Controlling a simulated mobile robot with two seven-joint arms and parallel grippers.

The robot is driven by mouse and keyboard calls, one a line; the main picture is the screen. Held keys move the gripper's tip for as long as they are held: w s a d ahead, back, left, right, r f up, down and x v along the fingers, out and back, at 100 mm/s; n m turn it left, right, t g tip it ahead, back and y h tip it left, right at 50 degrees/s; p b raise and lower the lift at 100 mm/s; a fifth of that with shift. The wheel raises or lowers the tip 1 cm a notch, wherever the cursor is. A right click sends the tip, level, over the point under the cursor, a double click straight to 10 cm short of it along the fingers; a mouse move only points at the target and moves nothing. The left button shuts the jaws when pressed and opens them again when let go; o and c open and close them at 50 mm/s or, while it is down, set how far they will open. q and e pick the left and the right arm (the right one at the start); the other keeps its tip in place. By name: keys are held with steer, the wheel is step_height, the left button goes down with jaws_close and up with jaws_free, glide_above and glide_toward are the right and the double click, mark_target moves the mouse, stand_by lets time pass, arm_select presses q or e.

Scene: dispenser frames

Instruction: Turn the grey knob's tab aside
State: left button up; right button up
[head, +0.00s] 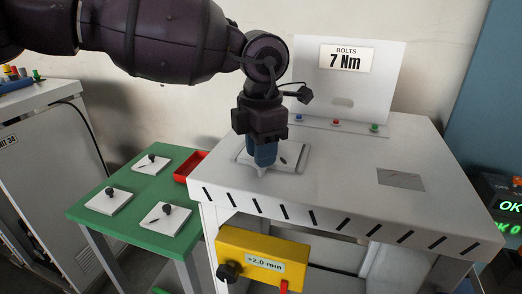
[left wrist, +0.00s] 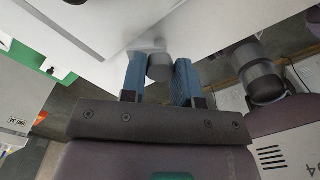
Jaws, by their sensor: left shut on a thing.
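My left gripper (head: 264,160) points down at the front left edge of the white workbench, beside a pale plate (head: 292,157). In the left wrist view, its two blue fingers (left wrist: 160,82) stand on either side of a round grey knob (left wrist: 160,67) and are shut on it. The fingers cover the knob in the head view. I cannot make out the knob's tab or which way it points. My right gripper is in neither view.
The white workbench (head: 420,205) is mostly clear to the right. A panel marked "7 Nm" (head: 348,90) stands at its back. A yellow box (head: 262,250) with a black knob (head: 229,271) hangs below its front. A red tray (head: 190,166) and green table (head: 135,180) stand at left.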

arm_select(q)
steer(key=shift+n, duration=3.1)
steer(key=shift+r, duration=0.1)
steer(key=o, duration=0.8)
steer(key=shift+c, duration=0.2)
steer(key=shift+o, duration=0.8)
